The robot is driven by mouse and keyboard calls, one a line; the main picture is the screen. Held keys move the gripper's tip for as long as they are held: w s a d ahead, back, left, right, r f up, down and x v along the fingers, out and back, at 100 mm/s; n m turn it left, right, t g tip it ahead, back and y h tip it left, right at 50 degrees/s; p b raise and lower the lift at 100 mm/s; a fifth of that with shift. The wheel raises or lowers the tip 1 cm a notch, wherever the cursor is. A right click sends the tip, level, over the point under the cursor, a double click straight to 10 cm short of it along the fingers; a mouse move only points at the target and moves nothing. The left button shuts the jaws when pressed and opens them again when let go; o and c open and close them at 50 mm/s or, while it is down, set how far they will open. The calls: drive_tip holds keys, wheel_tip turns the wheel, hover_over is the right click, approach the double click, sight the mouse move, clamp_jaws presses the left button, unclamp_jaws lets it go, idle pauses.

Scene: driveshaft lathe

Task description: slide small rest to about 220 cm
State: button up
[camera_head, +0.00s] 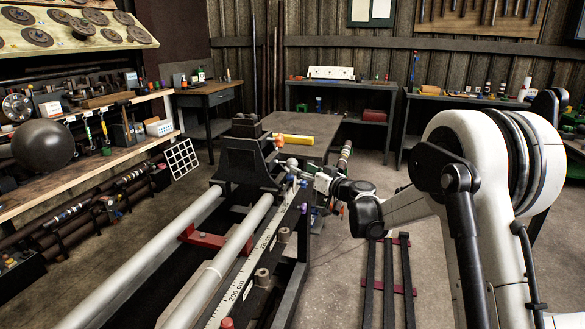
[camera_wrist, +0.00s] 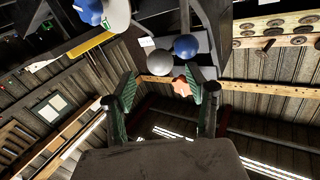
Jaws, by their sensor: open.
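A dark metal block (camera_head: 240,160), perhaps the small rest, straddles the two pale round rails of the lathe. A yellow bar (camera_head: 297,139) sticks out to its right. A grey ball knob (camera_head: 292,163) and a small blue knob (camera_head: 303,183) are at its right side. My gripper (camera_head: 314,174) is just right of these knobs. In the wrist view, my gripper (camera_wrist: 168,85) is open, with green-faced fingers spread. An orange knob (camera_wrist: 182,86) shows between the fingers, nearer the right one. Grey (camera_wrist: 173,62) and blue (camera_wrist: 186,46) balls show beyond it. Contact cannot be told.
A ruler (camera_head: 245,272) runs along the right rail; a 200 cm mark is readable in front of the block. Red brackets (camera_head: 215,240) cross under the rails. Several upright pegs (camera_head: 262,277) stand beside the ruler. Dark floor rails (camera_head: 388,280) lie to the right.

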sight(296, 166)
drive_tip(key=b+x, duration=0.1)
drive_tip(key=x, duration=0.5)
clamp_jaws()
idle(0.3)
